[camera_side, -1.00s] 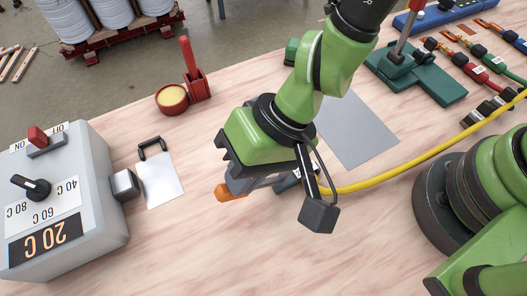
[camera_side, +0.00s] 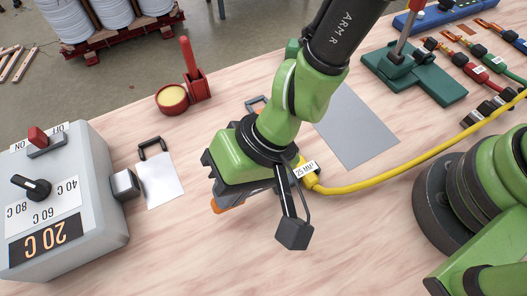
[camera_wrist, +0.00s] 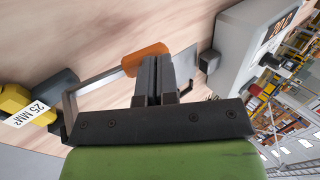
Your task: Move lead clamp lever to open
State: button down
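The lead clamp lever (camera_wrist: 145,58) has an orange grip on a thin metal bar. In the wrist view the grip lies just beyond my fingertips. In the side view a little orange (camera_side: 214,206) shows at the lower left of my gripper (camera_wrist: 158,60), which hides most of the clamp. My two dark fingers are side by side with almost no gap, and I see nothing between them. Whether they touch the grip I cannot tell. The yellow lead (camera_side: 400,167) ends beside my gripper at a yellow connector labelled 25 MM² (camera_wrist: 14,98).
A grey control box (camera_side: 75,195) with a knob and a red switch stands at left. A white plate (camera_side: 161,180) lies beside it. A red pot (camera_side: 172,99) is behind. A grey sheet (camera_side: 357,125), a green fixture (camera_side: 418,78) and several coloured leads are at right. The front table is clear.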

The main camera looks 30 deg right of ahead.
jog(key=shift+f, duration=0.1)
notch_tip(320, 180, up, 14)
jog(key=d, duration=0.2)
jog(key=shift+d, duration=0.3)
